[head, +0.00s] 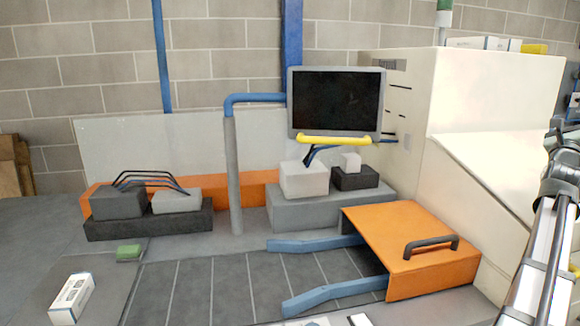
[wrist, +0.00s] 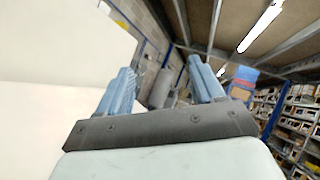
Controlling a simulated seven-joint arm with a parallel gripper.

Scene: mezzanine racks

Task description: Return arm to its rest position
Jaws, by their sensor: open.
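My gripper (wrist: 160,92) shows in the wrist view with its two blue-grey fingers apart and nothing between them. It points toward the brick wall and ceiling, away from the bench. In the head view part of my arm (head: 550,245) stands at the right edge, in front of the cream machine housing. My gripper itself cannot be made out in the head view.
The cream housing (head: 480,95) stands close beside my arm. An orange cover (head: 415,240) with a dark handle, a dark monitor (head: 336,102) and a grey post (head: 233,175) stand on the bench. A white box (head: 72,298) lies front left. Racks (wrist: 295,125) show in the wrist view.

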